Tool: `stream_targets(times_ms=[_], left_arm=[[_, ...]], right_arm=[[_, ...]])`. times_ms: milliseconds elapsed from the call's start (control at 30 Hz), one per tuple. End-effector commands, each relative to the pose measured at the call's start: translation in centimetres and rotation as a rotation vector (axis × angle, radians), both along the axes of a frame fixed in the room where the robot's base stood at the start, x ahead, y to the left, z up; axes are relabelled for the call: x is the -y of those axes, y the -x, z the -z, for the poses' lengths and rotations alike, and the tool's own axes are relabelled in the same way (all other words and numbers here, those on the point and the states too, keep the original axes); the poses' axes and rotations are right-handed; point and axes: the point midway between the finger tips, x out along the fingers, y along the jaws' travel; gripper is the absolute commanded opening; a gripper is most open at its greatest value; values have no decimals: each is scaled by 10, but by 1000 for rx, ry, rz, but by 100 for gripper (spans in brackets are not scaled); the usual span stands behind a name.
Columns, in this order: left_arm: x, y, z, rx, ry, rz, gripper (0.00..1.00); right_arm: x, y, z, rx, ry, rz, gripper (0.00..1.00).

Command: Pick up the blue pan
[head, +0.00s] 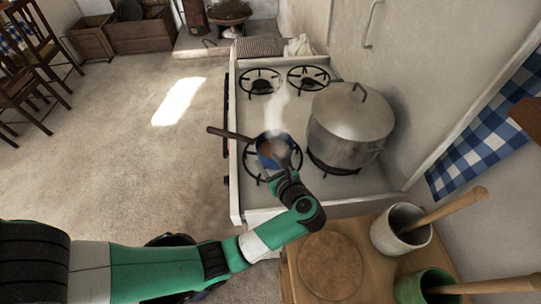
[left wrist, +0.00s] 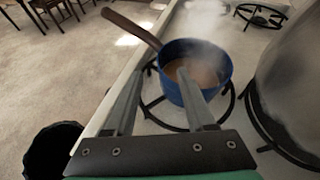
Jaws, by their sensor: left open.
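The blue pan (head: 263,160) sits on the front-left burner of the stove, with brown contents and steam rising from it. Its brown handle (head: 228,133) points left past the stove's edge. In the left wrist view the pan (left wrist: 222,86) is just beyond my fingers, its handle (left wrist: 132,28) reaching up-left. My left gripper (head: 282,163) is open at the pan's near side. In the left wrist view one finger of the gripper (left wrist: 164,64) overlaps the pan and the other is left of it; contact cannot be told. My right gripper is not in view.
A large lidded steel pot (head: 350,125) stands close right of the pan. Two empty burners (head: 260,82) are at the back. A wooden counter (head: 290,275) in front holds a round board (head: 330,266) and crocks (head: 402,229). Open floor lies left.

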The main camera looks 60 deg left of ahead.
Motion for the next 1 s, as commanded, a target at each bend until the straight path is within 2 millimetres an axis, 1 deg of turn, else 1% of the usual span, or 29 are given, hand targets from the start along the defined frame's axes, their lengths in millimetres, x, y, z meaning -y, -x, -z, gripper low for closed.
stream_targets(times_ms=[33,100,200,300,467,633,700,767,1000], left_arm=[[-10,1,6,-1,0,-6,55],[-23,0,12,-1,-1,-6,55],[-38,-2,18,-1,-1,-4,55],[-44,-2,20,0,-1,-2,55],[-49,-3,24,-1,-1,-2,55],[-71,-8,43,-1,-1,-4,55],[-81,-8,45,0,-1,-3,55],[-87,-8,47,0,-1,-3,55],[-89,-9,46,0,-1,0,55]], right_arm=[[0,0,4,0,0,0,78],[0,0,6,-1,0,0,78],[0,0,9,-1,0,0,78],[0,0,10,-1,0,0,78],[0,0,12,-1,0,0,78],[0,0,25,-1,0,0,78],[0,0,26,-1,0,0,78],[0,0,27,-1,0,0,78],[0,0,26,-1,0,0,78]])
